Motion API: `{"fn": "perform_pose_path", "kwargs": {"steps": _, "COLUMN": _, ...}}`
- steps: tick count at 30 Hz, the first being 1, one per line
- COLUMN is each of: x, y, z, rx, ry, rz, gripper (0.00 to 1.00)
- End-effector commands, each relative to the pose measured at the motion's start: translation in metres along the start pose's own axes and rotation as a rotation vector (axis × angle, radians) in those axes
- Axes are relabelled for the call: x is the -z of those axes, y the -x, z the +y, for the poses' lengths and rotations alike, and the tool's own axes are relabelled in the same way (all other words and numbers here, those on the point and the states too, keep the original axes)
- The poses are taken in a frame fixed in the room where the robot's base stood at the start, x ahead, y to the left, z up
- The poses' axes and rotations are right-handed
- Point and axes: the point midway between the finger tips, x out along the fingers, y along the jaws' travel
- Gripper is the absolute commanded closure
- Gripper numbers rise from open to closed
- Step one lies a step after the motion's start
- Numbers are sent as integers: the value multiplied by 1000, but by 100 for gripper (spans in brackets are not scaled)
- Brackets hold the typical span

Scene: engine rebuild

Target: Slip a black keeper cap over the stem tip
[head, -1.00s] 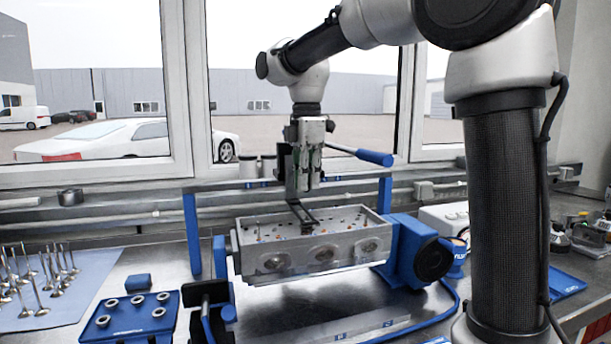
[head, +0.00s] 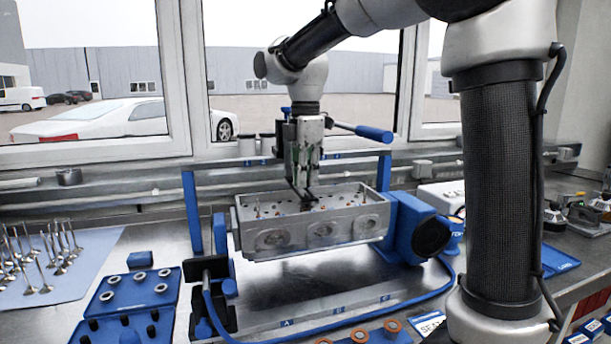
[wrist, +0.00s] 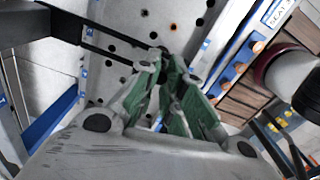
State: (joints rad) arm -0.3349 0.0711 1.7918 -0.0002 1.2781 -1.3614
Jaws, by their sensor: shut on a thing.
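The grey cylinder head (head: 315,232) lies in the blue stand, its top face dotted with holes. My gripper (head: 307,204) is over the middle of that face, pointing down, its tips at the black forked bar (head: 296,190). In the wrist view my green-padded fingers (wrist: 168,56) are closed together at the end of the fork (wrist: 110,32). A small dark thing, seemingly a black keeper cap (wrist: 166,50), shows between the tips, mostly hidden. The stem tip is hidden by fingers and fork. More black caps (head: 125,320) stand in a blue tray (head: 110,329) at front left.
A blue-handled lever (head: 372,133) sticks out right of my gripper, and blue posts (head: 191,212) flank the cylinder head. Loose valves (head: 48,255) stand on a blue mat at left. A tray of ring-like parts (head: 137,290) lies in front of them.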

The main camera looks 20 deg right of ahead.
Motion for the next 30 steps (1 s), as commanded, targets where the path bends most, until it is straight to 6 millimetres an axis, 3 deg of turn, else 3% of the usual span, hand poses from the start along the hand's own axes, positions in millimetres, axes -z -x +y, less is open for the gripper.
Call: {"fn": "perform_pose_path", "kwargs": {"steps": 30, "x": 0, "y": -14, "z": 0, "rx": 1, "ry": 0, "rz": 0, "gripper": 100}}
